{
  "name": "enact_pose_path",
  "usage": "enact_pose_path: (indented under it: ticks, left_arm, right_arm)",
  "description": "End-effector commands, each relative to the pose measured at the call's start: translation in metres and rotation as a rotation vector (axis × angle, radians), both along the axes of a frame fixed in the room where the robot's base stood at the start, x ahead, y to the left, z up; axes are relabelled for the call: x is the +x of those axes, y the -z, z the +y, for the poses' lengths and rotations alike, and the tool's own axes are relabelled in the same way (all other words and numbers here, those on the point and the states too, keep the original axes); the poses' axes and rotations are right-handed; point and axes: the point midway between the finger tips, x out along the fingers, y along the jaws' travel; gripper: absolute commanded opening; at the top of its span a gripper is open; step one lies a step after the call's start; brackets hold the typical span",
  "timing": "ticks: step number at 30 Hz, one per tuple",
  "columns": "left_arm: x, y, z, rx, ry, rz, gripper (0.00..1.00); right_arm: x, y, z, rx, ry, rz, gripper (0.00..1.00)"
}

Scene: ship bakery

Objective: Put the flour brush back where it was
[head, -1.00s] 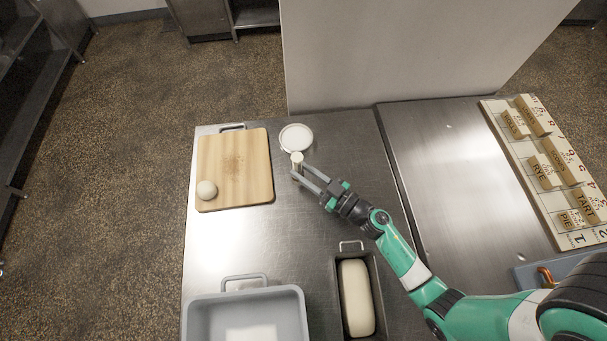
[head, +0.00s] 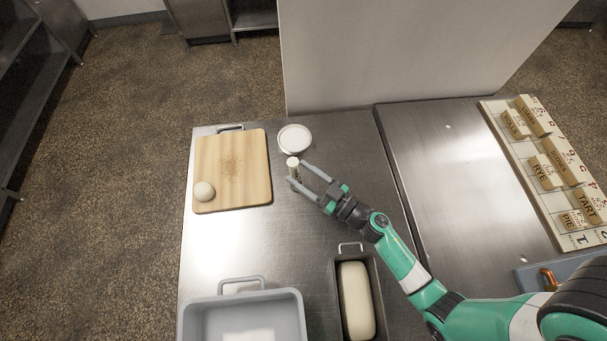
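The flour brush (head: 293,163), a small pale-topped upright piece, is on or just above the steel worktop, between the wooden board and my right gripper, just below the round white dish. My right gripper (head: 296,172) reaches in from the lower right, its two fingers on either side of the brush. The fingers look spread, with the brush between their tips. The brush's lower end is partly hidden by the near finger. My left gripper is not in view.
The round white dish (head: 294,139) sits above the brush. A wooden board (head: 240,190) with a dough ball (head: 204,191) is to the left. A grey tub (head: 200,318) and a loaf tin (head: 343,270) are in front. A lettered block rack (head: 520,170) is at the right.

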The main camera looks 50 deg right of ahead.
Motion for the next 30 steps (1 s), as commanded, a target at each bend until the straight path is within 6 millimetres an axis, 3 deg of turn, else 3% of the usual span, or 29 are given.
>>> enact_pose_path:
  ticks: [1,7,11,21,30]
  left_arm:
    - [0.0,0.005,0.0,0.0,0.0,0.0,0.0]
    - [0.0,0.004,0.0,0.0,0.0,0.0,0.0]
    - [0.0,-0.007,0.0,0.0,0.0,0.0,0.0]
    - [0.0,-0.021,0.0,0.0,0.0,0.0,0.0]
    - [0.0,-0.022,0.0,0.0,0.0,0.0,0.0]
  right_arm:
    - [-0.004,0.021,-0.001,-0.007,0.01,0.038,0.6]
    - [-0.005,0.02,-0.001,-0.007,0.01,0.039,0.6]
    - [-0.004,0.004,-0.002,-0.008,0.011,0.038,0.6]
    - [-0.069,0.005,-0.005,0.002,0.012,0.035,0.6]
    - [-0.078,0.003,-0.004,0.002,0.005,0.027,0.6]
